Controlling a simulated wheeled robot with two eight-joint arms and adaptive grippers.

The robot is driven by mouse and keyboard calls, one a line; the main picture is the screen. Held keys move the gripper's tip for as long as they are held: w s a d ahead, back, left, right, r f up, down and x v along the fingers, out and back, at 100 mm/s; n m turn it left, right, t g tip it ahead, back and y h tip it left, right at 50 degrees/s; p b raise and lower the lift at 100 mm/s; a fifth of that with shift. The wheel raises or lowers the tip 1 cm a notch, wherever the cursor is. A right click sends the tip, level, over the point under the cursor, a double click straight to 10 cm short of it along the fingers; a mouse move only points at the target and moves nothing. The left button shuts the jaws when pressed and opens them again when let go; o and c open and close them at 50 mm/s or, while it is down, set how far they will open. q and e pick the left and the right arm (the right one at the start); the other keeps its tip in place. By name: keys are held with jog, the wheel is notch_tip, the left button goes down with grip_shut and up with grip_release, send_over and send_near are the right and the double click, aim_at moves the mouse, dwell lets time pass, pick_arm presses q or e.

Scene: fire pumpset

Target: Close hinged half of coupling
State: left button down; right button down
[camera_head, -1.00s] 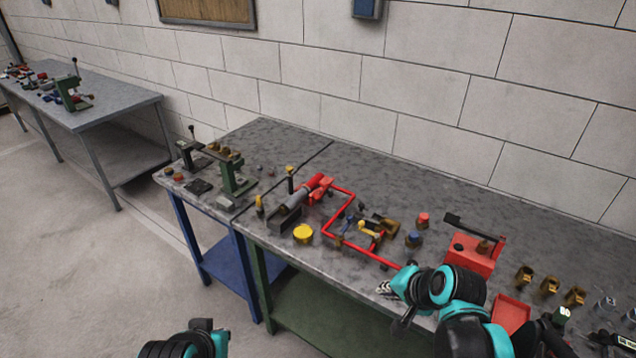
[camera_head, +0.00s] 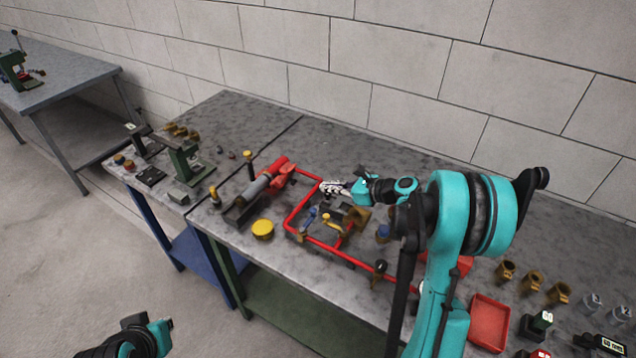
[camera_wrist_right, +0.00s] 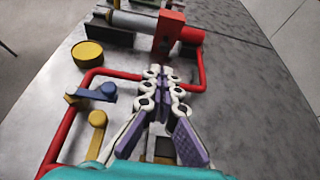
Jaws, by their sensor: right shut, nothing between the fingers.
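The red pipe loop (camera_head: 292,212) lies on the grey bench and also shows in the right wrist view (camera_wrist_right: 68,125). My right gripper (camera_head: 328,187) is over the loop's far side, with its fingers close together and empty. In the right wrist view its fingertips (camera_wrist_right: 160,72) cover part of the far pipe run. I cannot clearly make out the coupling or its hinged half; the fingers may hide it. A blue-handled fitting (camera_wrist_right: 95,93) and a yellow-handled fitting (camera_wrist_right: 97,120) are left of the fingers. My left gripper (camera_head: 150,335) is low at the left, away from the bench.
A red and grey cylinder assembly (camera_head: 262,187) stands beyond the fingers in the wrist view. A yellow disc (camera_head: 263,229) lies beside it. Brass fittings (camera_head: 532,281) and a red tray (camera_head: 489,322) are at the right. Bare bench lies towards the wall.

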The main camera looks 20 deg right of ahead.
aim_at(288, 177)
jog(key=b+x, duration=0.1)
jog(key=x, duration=0.2)
jog(key=r+x, duration=0.1)
jog(key=x, duration=0.3)
jog(key=r+b+x, duration=0.1)
jog(key=x, duration=0.2)
jog(key=shift+w+a+f+b, duration=0.15)
jog(key=shift+w+a+b, duration=0.2)
jog(key=shift+w, duration=0.1)
jog(key=shift+w+a+r, duration=0.25)
jog(key=shift+w, duration=0.1)
